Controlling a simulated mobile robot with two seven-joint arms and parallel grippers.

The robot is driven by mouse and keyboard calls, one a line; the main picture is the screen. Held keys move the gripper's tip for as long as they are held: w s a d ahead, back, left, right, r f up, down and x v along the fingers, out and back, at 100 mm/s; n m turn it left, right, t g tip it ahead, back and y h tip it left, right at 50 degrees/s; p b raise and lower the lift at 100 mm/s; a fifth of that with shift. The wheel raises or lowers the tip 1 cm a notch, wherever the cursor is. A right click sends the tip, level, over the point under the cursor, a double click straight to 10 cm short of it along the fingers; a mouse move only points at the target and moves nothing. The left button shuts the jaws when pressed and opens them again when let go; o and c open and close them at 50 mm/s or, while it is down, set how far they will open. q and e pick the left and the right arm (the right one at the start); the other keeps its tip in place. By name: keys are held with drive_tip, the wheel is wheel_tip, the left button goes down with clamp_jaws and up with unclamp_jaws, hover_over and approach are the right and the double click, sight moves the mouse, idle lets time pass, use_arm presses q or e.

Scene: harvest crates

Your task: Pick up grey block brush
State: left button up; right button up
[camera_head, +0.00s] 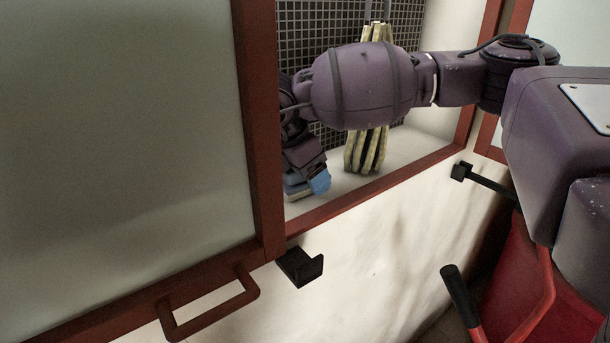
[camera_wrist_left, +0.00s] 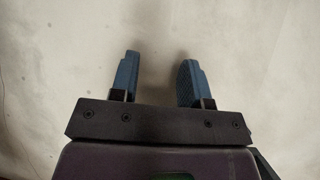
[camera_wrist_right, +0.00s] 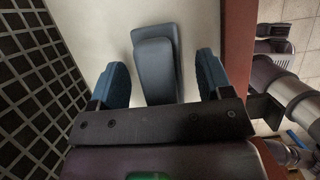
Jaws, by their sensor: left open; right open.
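The grey block brush (camera_wrist_right: 156,42) lies on the pale ledge in the right wrist view, its smooth grey top facing up. My right gripper (camera_wrist_right: 161,70) is open, with one blue finger on each side of the brush's near part. I cannot tell whether the fingers touch it. In the head view my right gripper (camera_head: 308,184) points down into the recess, and a bit of the brush (camera_head: 293,191) shows beside the blue fingertip. My left gripper (camera_wrist_left: 158,70) is open and empty, facing a plain pale surface. It is outside the head view.
A pale slatted object (camera_head: 367,152) hangs in the recess, partly behind my right arm. A dark grid (camera_head: 300,30) backs the recess. A red-brown frame (camera_head: 262,130) and frosted pane (camera_head: 120,120) bound it at left. A black bracket (camera_head: 299,267) and handle (camera_head: 210,307) stick out below.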

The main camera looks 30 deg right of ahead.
drive_tip(key=shift+d+f, duration=0.15)
drive_tip(key=shift+f, duration=0.1)
use_arm(q)
drive_tip(key=shift+s+f, duration=0.15)
drive_tip(key=shift+s, duration=0.1)
use_arm(e)
drive_tip(key=shift+c, duration=0.4)
drive_tip(key=c, duration=0.9)
drive_tip(key=shift+c, duration=0.2)
drive_tip(key=shift+r, duration=0.1)
use_arm(q)
drive_tip(key=shift+f+b, duration=0.35)
drive_tip(key=shift+b, duration=0.2)
use_arm(e)
wheel_tip(320, 180, up, 20)
